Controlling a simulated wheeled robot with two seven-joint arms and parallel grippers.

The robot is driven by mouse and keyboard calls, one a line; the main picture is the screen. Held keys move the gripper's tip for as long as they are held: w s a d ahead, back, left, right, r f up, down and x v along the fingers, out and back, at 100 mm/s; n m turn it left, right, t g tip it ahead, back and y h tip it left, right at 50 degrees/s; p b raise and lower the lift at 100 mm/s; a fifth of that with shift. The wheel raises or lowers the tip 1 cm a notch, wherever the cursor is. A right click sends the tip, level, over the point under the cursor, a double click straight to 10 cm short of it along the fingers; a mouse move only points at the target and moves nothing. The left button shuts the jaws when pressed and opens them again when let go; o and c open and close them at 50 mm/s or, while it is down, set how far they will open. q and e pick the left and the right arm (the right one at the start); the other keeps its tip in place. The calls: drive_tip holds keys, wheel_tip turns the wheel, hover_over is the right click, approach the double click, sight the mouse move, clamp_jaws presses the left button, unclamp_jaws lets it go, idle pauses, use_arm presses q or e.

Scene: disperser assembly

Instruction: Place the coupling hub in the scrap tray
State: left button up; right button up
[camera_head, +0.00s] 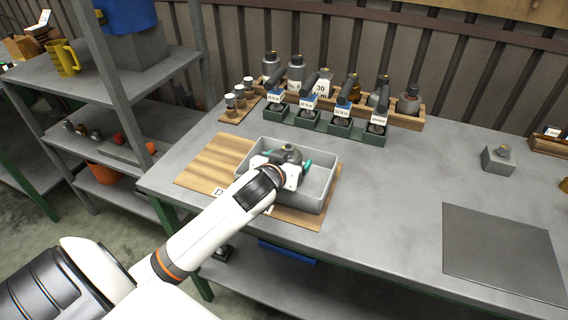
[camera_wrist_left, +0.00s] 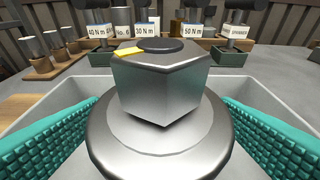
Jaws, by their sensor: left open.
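The coupling hub (camera_wrist_left: 160,85) is a grey metal part with a hexagonal top, a dark cap, a yellow mark and a wide round flange. It sits upright within the grey tray (camera_head: 324,188), and its top also shows in the head view (camera_head: 288,150). My left gripper (camera_head: 284,165) is in the tray with its teal fingers on either side of the hub. The fingers are open, with a gap to the flange on each side in the wrist view. The underside of the hub is hidden, so I cannot tell whether it touches the tray floor.
The tray stands on a wooden board (camera_head: 205,165). Behind it are green torque-labelled holders (camera_head: 308,122) and a wooden rack of bottles (camera_head: 410,115). A small grey block (camera_head: 498,159) and a dark mat (camera_head: 500,250) lie to the right. The table's middle is clear.

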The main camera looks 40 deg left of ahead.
use_arm(q)
drive_tip(key=shift+s+d+r, duration=0.15)
drive_tip(key=shift+s, duration=0.2)
drive_tip(key=p+v, duration=0.1)
drive_tip(key=v, duration=1)
drive_tip(key=shift+p, duration=0.3)
drive_tip(key=shift+s, duration=0.15)
